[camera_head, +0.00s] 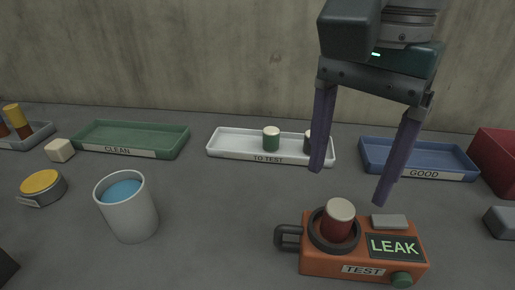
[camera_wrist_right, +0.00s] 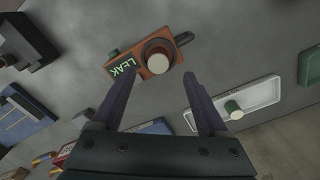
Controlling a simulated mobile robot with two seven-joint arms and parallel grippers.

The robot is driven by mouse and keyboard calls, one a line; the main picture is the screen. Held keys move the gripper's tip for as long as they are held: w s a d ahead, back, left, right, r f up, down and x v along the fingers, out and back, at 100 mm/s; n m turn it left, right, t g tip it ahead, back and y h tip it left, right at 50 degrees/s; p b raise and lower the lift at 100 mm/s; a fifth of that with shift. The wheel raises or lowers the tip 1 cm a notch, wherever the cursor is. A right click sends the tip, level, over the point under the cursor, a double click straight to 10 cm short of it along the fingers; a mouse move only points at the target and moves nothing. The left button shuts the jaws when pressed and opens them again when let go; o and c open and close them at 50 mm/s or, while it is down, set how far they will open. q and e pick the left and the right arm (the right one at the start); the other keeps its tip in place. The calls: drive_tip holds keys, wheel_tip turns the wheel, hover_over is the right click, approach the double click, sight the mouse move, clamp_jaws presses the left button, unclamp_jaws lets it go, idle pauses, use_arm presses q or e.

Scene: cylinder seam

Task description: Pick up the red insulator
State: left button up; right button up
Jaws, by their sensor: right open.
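The red insulator (camera_head: 338,221) is a short red cylinder with a pale top. It stands upright in the dark ring of the orange tester (camera_head: 318,256), whose screen reads LEAK. My right gripper (camera_head: 350,180) is open and empty, with its purple fingers apart, above and behind the tester. In the right wrist view the insulator (camera_wrist_right: 158,63) shows its pale top, beyond and between the fingertips of my right gripper (camera_wrist_right: 158,78). The fingers do not touch it. My left gripper is not in view.
Behind stand a white TO TEST tray (camera_head: 222,140) with a green and a dark cylinder, a blue GOOD tray (camera_head: 440,158) and a green CLEAN tray (camera_head: 130,135). A white cup (camera_head: 130,218) with blue content stands left of the tester, beside a yellow-topped round tin (camera_head: 42,185).

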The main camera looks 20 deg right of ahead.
sight(340, 208)
wheel_tip(340, 208, down, 6)
drive_tip(key=shift+s+d+f+b, duration=0.1)
drive_tip(key=shift+f+b, duration=0.05)
drive_tip(key=shift+b, duration=0.25)
clamp_jaws()
idle(0.5)
